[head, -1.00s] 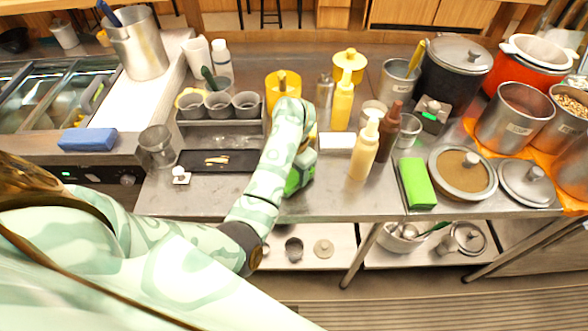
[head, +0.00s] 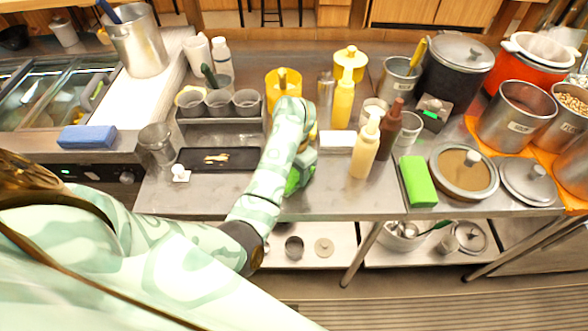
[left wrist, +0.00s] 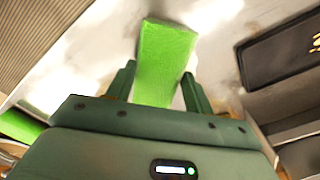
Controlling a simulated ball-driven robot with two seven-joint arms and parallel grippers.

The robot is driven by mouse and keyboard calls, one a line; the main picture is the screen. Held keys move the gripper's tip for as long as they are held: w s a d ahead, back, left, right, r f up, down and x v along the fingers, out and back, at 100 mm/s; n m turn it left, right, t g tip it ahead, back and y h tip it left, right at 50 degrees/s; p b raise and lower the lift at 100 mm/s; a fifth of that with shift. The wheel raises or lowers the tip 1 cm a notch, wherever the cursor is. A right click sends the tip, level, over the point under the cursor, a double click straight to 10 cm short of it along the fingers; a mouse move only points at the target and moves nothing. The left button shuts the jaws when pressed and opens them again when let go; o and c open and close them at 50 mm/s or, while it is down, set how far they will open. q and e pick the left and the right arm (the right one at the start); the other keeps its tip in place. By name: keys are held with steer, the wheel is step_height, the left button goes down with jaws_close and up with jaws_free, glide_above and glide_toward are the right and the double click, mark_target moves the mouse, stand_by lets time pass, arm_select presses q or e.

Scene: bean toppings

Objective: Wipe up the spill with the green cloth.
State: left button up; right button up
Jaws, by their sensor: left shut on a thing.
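My left gripper (left wrist: 163,88) is shut on a green cloth (left wrist: 165,55), which sticks out beyond the fingers over the steel counter in the left wrist view. In the head view my left gripper and forearm partly hide this cloth (head: 298,180), near the counter's front edge. A second flat green piece (head: 418,181) lies on the counter to the right, beside the lidded round pan. I cannot clearly tell a spill from reflections; pale and brownish patches show on the steel around the held cloth in the left wrist view. My right gripper is not in view.
A black tray (head: 180,158) with yellowish bits lies left of my forearm. A cream bottle (head: 364,150) and brown bottle (head: 389,130) stand to the right. A cup rack (head: 222,112) stands behind. Bare steel (head: 350,200) lies along the front edge.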

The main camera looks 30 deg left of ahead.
arm_select(q)
steer(key=shift+f, duration=0.25)
steer(key=shift+w+a+b, duration=0.2)
steer(key=shift+a+b, duration=0.05)
steer(key=shift+a, duration=0.55)
steer(key=shift+w+a+b, duration=0.2)
steer(key=shift+a+b, duration=0.05)
steer(key=shift+a, duration=0.6)
steer(key=shift+w+a+b, duration=0.2)
steer(key=shift+a+b, duration=0.05)
steer(key=shift+a, duration=0.55)
steer(key=shift+s+d, duration=0.2)
steer(key=shift+d, duration=0.65)
steer(key=shift+s+d, duration=0.25)
steer(key=shift+d, duration=0.65)
steer(key=shift+s+d, duration=0.2)
steer(key=shift+d, duration=0.65)
steer(key=shift+f, duration=0.1)
